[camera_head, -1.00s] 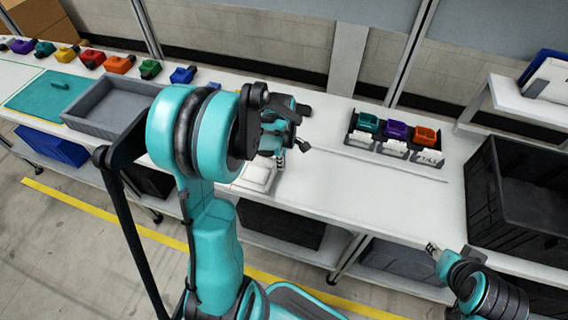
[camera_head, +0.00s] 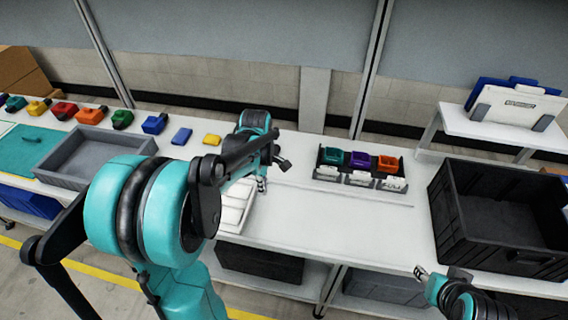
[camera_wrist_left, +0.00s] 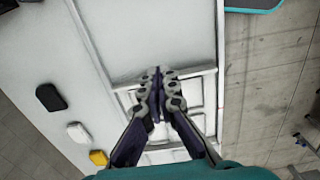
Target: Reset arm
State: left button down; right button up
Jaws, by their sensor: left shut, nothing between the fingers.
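My left arm reaches in from the left of the head view. Its gripper (camera_head: 262,186) points down over the table beside a white compartmented tray (camera_head: 234,208). In the left wrist view the left gripper's fingers (camera_wrist_left: 160,82) meet at the tips, shut and empty, above the white tray (camera_wrist_left: 194,130). My right gripper (camera_head: 421,272) is at the lower right of the head view, in front of the table edge. It is too small to tell whether it is open or shut.
A grey bin (camera_head: 95,157) and teal mat (camera_head: 35,150) lie left on the white table (camera_head: 325,228). A black rack (camera_head: 358,178) holds teal, purple and orange blocks. A black crate (camera_head: 490,235) stands right. Several coloured blocks line the back left. The table's middle is clear.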

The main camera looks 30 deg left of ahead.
pick_arm(q)
jog(key=shift+d, duration=0.1)
jog(key=s+d+r+m+t+b, duration=0.1)
jog(key=s+d+m, duration=0.4)
jog(key=m, duration=0.5)
jog(key=s+d+r+m+t+b, duration=0.1)
jog(key=s+d+r+m+t, duration=0.3)
jog(key=d+m, duration=0.4)
jog(key=shift+s+r+m+t, duration=0.15)
jog(key=shift+s+m+t, duration=0.6)
jog(key=shift+m+t, duration=0.4)
